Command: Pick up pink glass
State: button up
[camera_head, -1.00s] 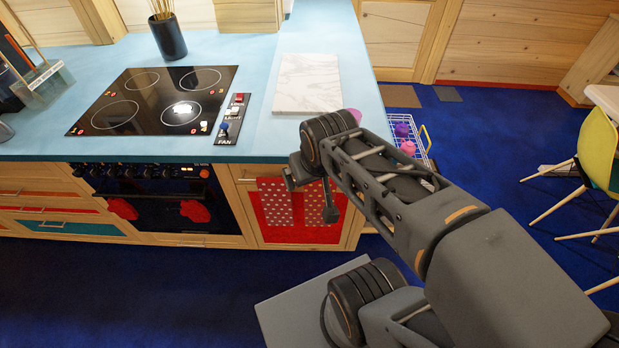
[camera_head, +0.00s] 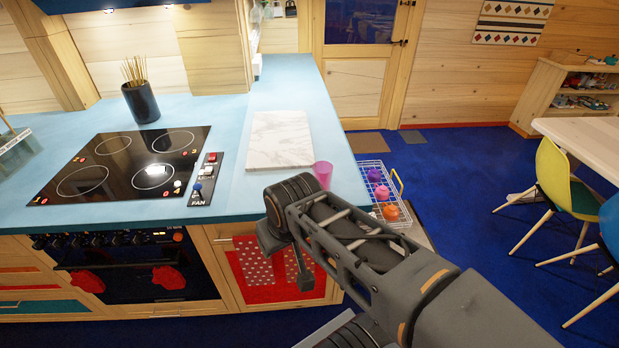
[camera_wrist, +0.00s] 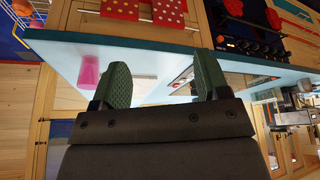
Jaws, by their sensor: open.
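The pink glass (camera_head: 322,174) stands upright on the blue countertop (camera_head: 225,198), close to its right edge and just beyond the wrist of my arm. The wrist view, which looks upside down, shows the glass (camera_wrist: 89,73) to the left of my gripper's fingers. My gripper (camera_wrist: 163,85) is open and empty, its two green-padded fingers apart with nothing between them. In the head view my gripper (camera_head: 285,262) hangs in front of the counter's front edge, by the red cloths. The glass is apart from the fingers.
A marble board (camera_head: 281,140) lies behind the glass, with the black cooktop (camera_head: 125,162) to the left. A wire rack (camera_head: 374,171) holding pink, purple and orange items stands right of the counter. Chairs and a table (camera_head: 590,135) are at far right; blue floor (camera_head: 470,190) between is clear.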

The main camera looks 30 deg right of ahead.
aim_at(322, 170)
jog(key=u, duration=2.5)
jog(key=k, duration=1.05)
jog(key=z, duration=0.95)
jog(key=i, duration=0.5)
jog(key=z, duration=0.05)
